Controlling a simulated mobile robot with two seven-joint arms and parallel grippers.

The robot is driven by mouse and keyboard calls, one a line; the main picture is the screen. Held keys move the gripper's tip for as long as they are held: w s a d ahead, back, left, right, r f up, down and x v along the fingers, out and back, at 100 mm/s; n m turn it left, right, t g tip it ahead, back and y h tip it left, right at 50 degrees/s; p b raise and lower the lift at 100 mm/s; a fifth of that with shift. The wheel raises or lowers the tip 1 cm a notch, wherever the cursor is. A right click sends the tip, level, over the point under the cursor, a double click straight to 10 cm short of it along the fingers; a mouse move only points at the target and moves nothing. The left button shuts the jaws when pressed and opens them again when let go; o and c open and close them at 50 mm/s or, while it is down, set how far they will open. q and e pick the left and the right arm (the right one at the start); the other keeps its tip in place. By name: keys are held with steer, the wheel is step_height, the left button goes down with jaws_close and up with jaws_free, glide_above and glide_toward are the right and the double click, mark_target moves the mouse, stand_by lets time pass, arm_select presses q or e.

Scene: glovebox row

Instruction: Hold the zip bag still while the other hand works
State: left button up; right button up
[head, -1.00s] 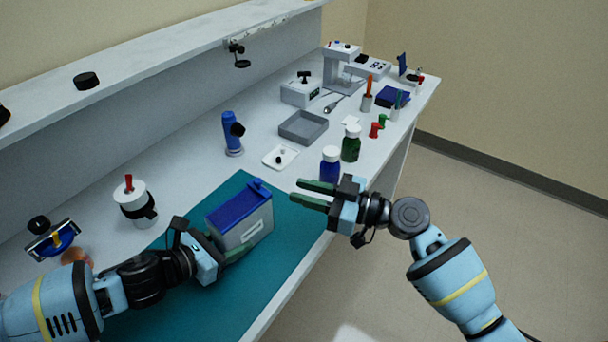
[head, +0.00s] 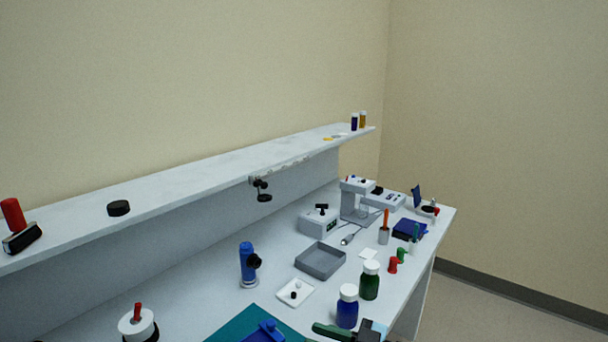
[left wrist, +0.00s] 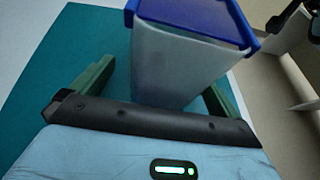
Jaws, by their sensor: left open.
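A pale box-shaped body with a blue top, which I take for the zip bag (left wrist: 180,60), stands upright on the teal mat (left wrist: 85,45) in the left wrist view. In the head view only its blue top (head: 265,333) shows at the bottom edge. My left gripper (left wrist: 160,86) is open, with one green finger on either side of the bag's lower part. I cannot tell whether the fingers touch it. My right gripper (head: 325,329) is cut off at the bottom of the head view; one green finger shows, and its opening is hidden.
A blue bottle (head: 347,308) and a green bottle (head: 369,282) stand close behind my right gripper. A grey tray (head: 320,261), a small white dish (head: 295,292) and a blue cylinder (head: 248,264) lie beyond the mat. A shelf (head: 200,180) runs along the back.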

arm_select(q)
steer(key=v, duration=1.2)
